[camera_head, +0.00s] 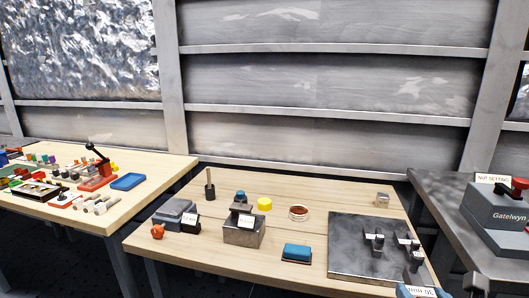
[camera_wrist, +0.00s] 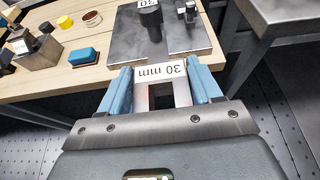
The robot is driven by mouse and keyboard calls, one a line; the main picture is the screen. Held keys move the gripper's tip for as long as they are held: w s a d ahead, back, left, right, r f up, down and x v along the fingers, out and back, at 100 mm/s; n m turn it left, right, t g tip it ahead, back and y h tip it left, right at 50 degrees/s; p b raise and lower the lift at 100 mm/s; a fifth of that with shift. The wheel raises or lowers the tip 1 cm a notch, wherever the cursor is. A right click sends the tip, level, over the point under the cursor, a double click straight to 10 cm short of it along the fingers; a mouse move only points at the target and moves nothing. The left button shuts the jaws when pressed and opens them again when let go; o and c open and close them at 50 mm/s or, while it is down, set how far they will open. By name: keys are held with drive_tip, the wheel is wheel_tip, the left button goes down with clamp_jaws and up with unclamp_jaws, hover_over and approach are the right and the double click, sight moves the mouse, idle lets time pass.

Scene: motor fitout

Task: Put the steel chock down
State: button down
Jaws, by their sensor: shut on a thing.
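The steel chock (camera_wrist: 142,92) is a grey block with a notch and a white "30 mm" label. In the wrist view it sits between the blue fingers of my gripper (camera_wrist: 160,76), which is shut on it. In the head view, the white label (camera_head: 416,292) shows at the bottom edge, with a blue finger beside it, near the front right of the wooden table (camera_head: 180,235). In the wrist view the chock appears in front of the table's edge. Its underside is hidden, and I cannot tell its height.
A dark steel plate (camera_head: 345,260) carries dark upright fittings (camera_head: 376,243). A small metal block (camera_head: 382,199) stands behind it. To the left are a blue-topped pad (camera_head: 297,252), a round dish (camera_head: 298,212) and a yellow piece (camera_head: 264,204). A grey bench (camera_head: 450,220) stands at right.

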drive_tip(key=s+a+f+n+y, duration=0.1)
drive_tip(key=a+f, duration=0.4)
drive_tip(key=f, duration=0.5)
drive_tip(key=s+a+f+n+y, duration=0.1)
drive_tip(key=a+f, duration=0.4)
drive_tip(key=f, duration=0.5)
drive_tip(key=shift+f+n+t+y, duration=0.35)
drive_tip(key=shift+n+y, duration=0.45)
drive_tip(key=shift+y, duration=0.3)
drive_tip(key=shift+a, duration=0.1)
